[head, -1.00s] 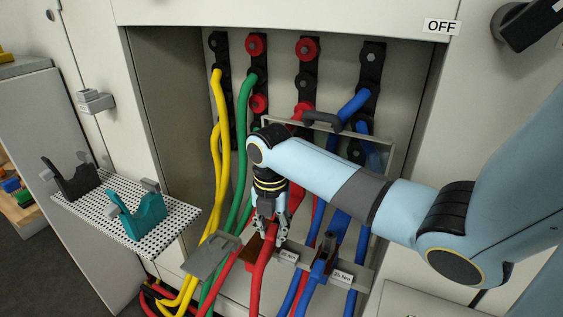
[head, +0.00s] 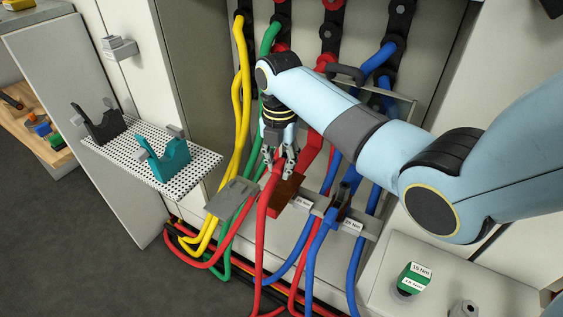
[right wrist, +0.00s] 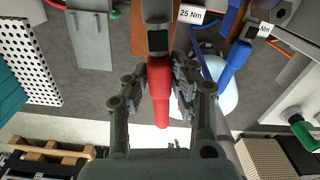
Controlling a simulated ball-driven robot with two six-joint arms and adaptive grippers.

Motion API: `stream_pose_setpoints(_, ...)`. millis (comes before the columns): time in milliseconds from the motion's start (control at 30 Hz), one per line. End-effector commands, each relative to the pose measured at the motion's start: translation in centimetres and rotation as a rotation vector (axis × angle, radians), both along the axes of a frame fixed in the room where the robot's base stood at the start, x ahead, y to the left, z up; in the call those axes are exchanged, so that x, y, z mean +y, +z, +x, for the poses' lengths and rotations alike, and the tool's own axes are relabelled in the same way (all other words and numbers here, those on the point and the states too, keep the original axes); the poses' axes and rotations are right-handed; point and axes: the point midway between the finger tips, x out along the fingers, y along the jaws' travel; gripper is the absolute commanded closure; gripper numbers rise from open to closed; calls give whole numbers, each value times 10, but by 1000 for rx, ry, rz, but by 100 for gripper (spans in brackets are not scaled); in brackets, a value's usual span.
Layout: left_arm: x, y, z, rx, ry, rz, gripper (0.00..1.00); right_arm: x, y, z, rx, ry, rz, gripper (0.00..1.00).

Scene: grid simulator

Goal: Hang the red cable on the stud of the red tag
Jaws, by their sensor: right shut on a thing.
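The red cable (head: 262,225) hangs from my right gripper (head: 279,170), in front of the rail at the bottom of the cabinet opening. In the right wrist view, the right gripper (right wrist: 160,92) is shut around the thick red cable end (right wrist: 160,75). Studs with red discs stand on the back panel, such as one at the middle (head: 326,62) and one further left (head: 281,61), partly behind my arm. I cannot tell which carries the red tag. My left gripper is not in view.
Yellow cables (head: 240,110), a green cable (head: 262,50) and blue cables (head: 322,235) crowd the opening. A reddish-brown block (head: 288,194) sits on the rail beside the gripper. A perforated shelf (head: 125,160) juts out at left. A clear panel with a dark handle (head: 346,73) stands behind my arm.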

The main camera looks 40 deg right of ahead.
Motion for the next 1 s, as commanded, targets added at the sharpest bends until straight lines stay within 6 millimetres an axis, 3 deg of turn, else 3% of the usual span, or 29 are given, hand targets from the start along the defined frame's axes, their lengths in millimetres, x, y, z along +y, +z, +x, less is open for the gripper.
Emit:
stream_pose_setpoints(200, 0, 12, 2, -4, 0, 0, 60, 0, 4, 0, -1, 0, -1, 100)
stream_pose_setpoints(900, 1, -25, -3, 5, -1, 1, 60, 0, -58, 0, 0, 0, 0, 100)
stream_pose_setpoints(1000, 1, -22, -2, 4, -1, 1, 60, 0, -54, 0, -2, 0, -1, 100)
